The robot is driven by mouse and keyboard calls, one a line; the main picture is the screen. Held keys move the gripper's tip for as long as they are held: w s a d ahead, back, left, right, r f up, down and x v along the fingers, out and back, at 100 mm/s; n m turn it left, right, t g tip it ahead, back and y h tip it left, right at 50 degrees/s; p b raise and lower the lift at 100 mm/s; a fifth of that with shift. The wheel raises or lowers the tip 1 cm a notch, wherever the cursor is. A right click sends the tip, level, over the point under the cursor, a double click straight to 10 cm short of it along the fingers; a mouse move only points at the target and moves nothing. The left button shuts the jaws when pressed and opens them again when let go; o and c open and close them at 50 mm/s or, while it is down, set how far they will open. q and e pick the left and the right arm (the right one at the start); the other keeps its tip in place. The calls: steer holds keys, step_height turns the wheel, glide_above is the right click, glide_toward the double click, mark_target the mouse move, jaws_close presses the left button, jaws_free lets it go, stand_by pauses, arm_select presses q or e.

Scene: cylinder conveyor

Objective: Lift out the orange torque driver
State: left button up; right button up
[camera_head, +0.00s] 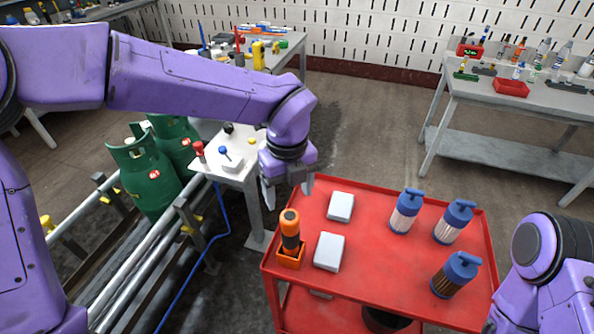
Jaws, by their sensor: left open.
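The orange torque driver (290,229) stands upright, with its orange and black body rising out of a small orange holder (291,256). The holder sits at the left front corner of the red cart (369,272). My left gripper (288,194) is open and empty, pointing down above and just behind the driver, near the cart's back left edge. It appears apart from the driver. My right arm shows at the lower right, but its gripper is out of the picture.
Two white boxes (341,206) (329,251) lie right of the driver. Several blue-capped cylinders (406,211) stand on the cart's right half. A small white table (240,171) with knobs stands behind left, beside green gas cylinders (145,174) and a conveyor rail (137,262).

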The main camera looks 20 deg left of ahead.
mark_target(289, 215)
arm_select(q)
steer(key=shift+f, duration=0.15)
step_height(289, 215, down, 9)
steer(key=shift+s+d+p, duration=0.1)
steer(key=shift+d+p, duration=0.05)
steer(key=shift+p, duration=0.65)
steer(key=shift+f, duration=0.4)
steer(key=shift+s, duration=0.15)
